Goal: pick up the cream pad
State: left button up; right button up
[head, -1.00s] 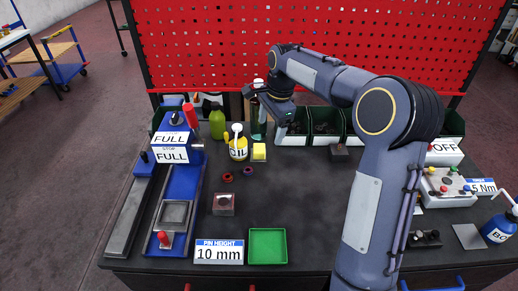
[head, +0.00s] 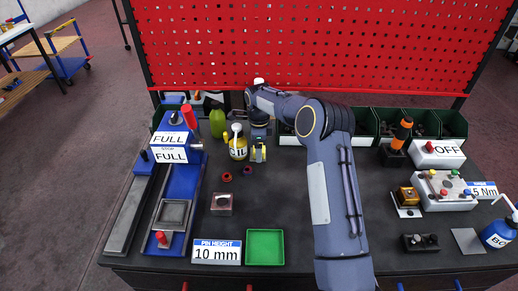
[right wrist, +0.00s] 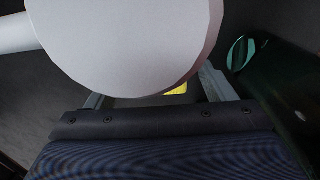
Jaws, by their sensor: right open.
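The cream pad (head: 258,157) looks yellow and lies on the dark table just right of the yellow oil can (head: 238,148). My right gripper (head: 258,151) is over the pad and covers part of it in the head view. In the right wrist view the fingers of my right gripper (right wrist: 155,93) stand wide apart, and a small yellow patch of the pad (right wrist: 177,89) shows between them. A large pale round shape (right wrist: 125,40) hides most of the pad there. I cannot tell whether the fingers touch the pad. My left gripper is not in view.
A green bottle (head: 217,123) stands behind the oil can. Small red rings (head: 227,176) lie in front of it. Dark bins line the back, below the red pegboard (head: 300,45). A green tray (head: 265,232) is at the front, with bare table behind it.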

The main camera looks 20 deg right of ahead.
jog(key=shift+f, duration=0.4)
jog(key=shift+c, duration=0.5)
jog(key=c, duration=1)
jog(key=shift+r, duration=0.1)
